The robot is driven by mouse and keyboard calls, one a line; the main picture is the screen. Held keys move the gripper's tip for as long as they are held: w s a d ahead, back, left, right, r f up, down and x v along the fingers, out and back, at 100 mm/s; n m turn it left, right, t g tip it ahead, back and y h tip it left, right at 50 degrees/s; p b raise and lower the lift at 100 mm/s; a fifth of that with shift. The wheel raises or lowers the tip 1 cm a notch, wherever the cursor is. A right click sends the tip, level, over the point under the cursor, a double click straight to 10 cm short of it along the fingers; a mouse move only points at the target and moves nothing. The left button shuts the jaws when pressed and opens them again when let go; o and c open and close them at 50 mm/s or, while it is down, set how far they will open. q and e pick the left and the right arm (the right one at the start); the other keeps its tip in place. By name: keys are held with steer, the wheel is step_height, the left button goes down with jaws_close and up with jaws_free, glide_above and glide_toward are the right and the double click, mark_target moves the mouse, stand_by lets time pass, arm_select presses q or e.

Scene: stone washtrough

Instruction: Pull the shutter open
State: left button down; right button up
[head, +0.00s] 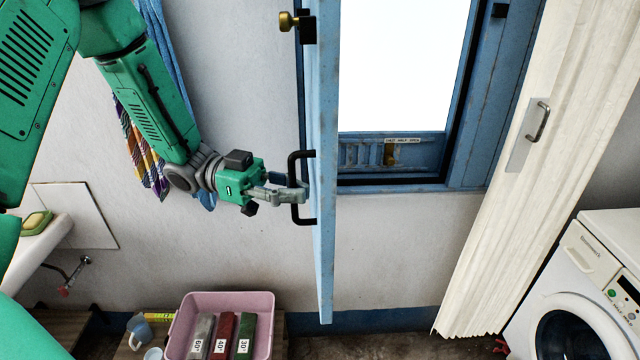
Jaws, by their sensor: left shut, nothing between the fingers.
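The blue shutter (325,120) stands swung out from the wall, seen nearly edge-on, at the left side of the bright window opening (395,65). A black bar handle (304,222) is on its left face. My left gripper (300,195) is at this handle, with its grey fingers shut and nothing between them. The fingertips overlap the handle's bar in the picture; whether they touch it or sit behind it I cannot tell. A brass knob on a black latch (288,21) is higher on the shutter. My right gripper is not in view.
A white folding door (560,120) with a metal handle hangs right of the window. A washing machine (590,260) stands at the lower right. A pink tub (230,300) with several blocks is below my gripper. A basin (40,245) and hanging cloths (140,145) are at left.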

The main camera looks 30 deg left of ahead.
arm_select(q)
steer(key=shift+s+a, duration=0.15)
steer(key=shift+a, duration=0.2)
steer(key=c, duration=1.6)
jaws_free()
steer(key=shift+w+f, duration=0.1)
steer(key=shift+w, duration=0.1)
steer(key=shift+a, duration=0.1)
steer(key=s+a, duration=0.2)
steer(key=a, duration=0.9)
steer(key=shift+a, duration=0.35)
